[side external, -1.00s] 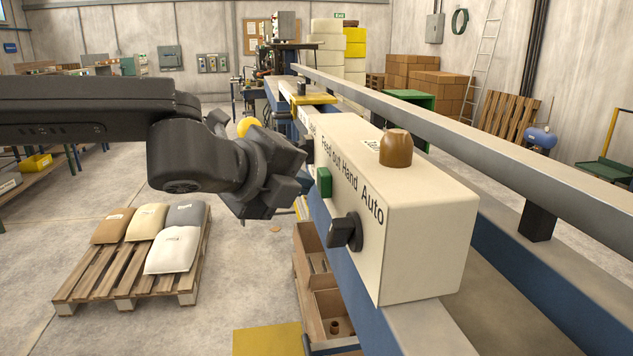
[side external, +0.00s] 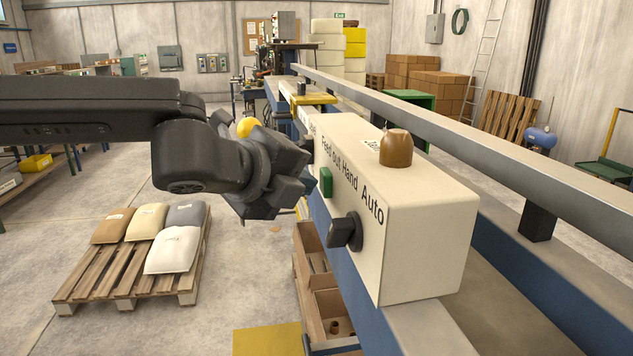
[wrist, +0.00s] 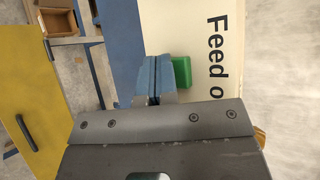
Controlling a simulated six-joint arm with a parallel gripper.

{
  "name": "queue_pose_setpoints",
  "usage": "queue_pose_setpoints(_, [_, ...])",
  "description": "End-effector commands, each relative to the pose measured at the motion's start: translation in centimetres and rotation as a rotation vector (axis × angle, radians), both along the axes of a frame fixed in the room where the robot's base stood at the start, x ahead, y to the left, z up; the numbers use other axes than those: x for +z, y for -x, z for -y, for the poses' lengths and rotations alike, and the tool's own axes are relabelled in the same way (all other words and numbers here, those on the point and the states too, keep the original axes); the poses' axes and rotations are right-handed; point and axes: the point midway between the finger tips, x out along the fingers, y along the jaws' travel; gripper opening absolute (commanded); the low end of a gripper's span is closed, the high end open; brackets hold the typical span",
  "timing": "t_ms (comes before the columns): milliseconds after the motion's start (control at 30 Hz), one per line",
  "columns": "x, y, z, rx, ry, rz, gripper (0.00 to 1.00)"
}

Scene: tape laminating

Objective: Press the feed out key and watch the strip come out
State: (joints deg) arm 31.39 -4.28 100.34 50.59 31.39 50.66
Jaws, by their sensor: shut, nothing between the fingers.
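The green feed out key (side external: 325,182) sticks out of the front of the cream control box (side external: 425,245), below the "Feed out" lettering. It also shows in the wrist view (wrist: 182,72). My gripper (side external: 305,184) is at the left of the key in the side view. In the wrist view its two blue-grey fingers (wrist: 157,78) are together and empty, just beside the green key. I cannot tell whether the fingertips touch the key. No strip can be made out in either view.
A black selector knob (side external: 345,232) sits beside the key, by the "Hand Auto" lettering. A brown dome (side external: 396,148) stands on top of the box. A long grey rail (side external: 480,127) runs behind it. Wooden bins (side external: 330,313) are below, and a pallet with sacks (side external: 130,270) stands at left.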

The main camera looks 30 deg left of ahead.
Motion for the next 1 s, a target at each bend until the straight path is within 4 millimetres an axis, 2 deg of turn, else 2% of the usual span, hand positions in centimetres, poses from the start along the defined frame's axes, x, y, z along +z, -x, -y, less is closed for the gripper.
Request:
queue_pose_setpoints(367, [0.0,0.4,-0.3,-0.001,0.001,0.001,0.0])
queue_pose_setpoints(1000, [0.1,4.3,-4.3,0.001,0.001,0.001,0.0])
